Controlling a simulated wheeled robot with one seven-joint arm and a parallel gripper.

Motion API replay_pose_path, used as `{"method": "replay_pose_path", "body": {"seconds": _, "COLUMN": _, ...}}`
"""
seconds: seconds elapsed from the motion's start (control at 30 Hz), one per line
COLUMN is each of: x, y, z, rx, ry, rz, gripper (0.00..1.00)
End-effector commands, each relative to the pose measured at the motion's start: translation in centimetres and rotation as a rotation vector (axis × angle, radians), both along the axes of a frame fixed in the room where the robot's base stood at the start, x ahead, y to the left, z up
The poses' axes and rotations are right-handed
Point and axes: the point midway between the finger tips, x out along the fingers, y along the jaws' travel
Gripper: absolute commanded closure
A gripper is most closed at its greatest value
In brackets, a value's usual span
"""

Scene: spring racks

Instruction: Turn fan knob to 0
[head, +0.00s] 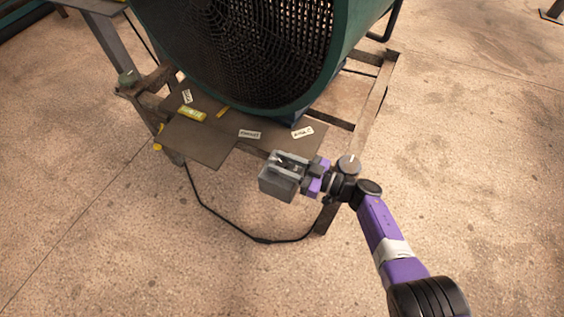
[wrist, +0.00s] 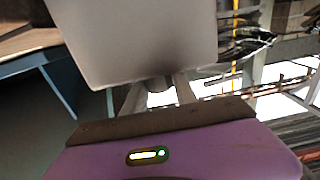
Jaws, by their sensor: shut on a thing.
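The large green drum fan (head: 330,60) stands at the top of the head view. A grey control box (head: 278,187) is at the front of its stand, and its plain grey face (wrist: 140,40) fills the upper middle of the wrist view. My gripper (head: 304,172) is at the right side of this box. In the wrist view my two fingers (wrist: 158,92) are shut on a small dark knob (wrist: 157,84) at the box. The knob is mostly hidden, and its setting and marks cannot be read.
The rusty metal stand (head: 375,105) has a brown plate (head: 200,138) with several white and yellow labels. A black cable (head: 225,226) loops on the floor below. The concrete floor (head: 470,150) at right is clear.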

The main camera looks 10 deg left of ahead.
Motion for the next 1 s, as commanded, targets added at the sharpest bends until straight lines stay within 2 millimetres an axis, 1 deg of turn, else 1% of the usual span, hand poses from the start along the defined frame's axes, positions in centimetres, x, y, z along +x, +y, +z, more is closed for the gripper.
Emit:
{"method": "replay_pose_path", "body": {"seconds": 0.07, "x": 0.0, "y": 0.0, "z": -0.1, "rx": -0.002, "ry": 0.002, "rz": 0.000, "gripper": 1.00}}
{"method": "replay_pose_path", "body": {"seconds": 0.1, "x": 0.0, "y": 0.0, "z": -0.1, "rx": -0.002, "ry": 0.001, "rz": 0.000, "gripper": 0.61}}
{"method": "replay_pose_path", "body": {"seconds": 0.17, "x": 0.0, "y": 0.0, "z": -0.1, "rx": -0.002, "ry": 0.001, "rz": 0.000, "gripper": 0.49}}
{"method": "replay_pose_path", "body": {"seconds": 0.2, "x": 0.0, "y": 0.0, "z": -0.1, "rx": -0.002, "ry": 0.001, "rz": 0.000, "gripper": 0.45}}
{"method": "replay_pose_path", "body": {"seconds": 0.5, "x": 0.0, "y": 0.0, "z": 0.1, "rx": 0.000, "ry": -0.001, "rz": -0.001, "gripper": 0.45}}
{"method": "replay_pose_path", "body": {"seconds": 0.63, "x": 0.0, "y": 0.0, "z": 1.0, "rx": -0.001, "ry": -0.002, "rz": -0.001, "gripper": 0.45}}
{"method": "replay_pose_path", "body": {"seconds": 0.77, "x": 0.0, "y": 0.0, "z": 3.1, "rx": 0.000, "ry": -0.003, "rz": -0.001, "gripper": 0.45}}
{"method": "replay_pose_path", "body": {"seconds": 1.0, "x": 0.0, "y": 0.0, "z": 8.3, "rx": 0.000, "ry": -0.003, "rz": -0.001, "gripper": 0.45}}
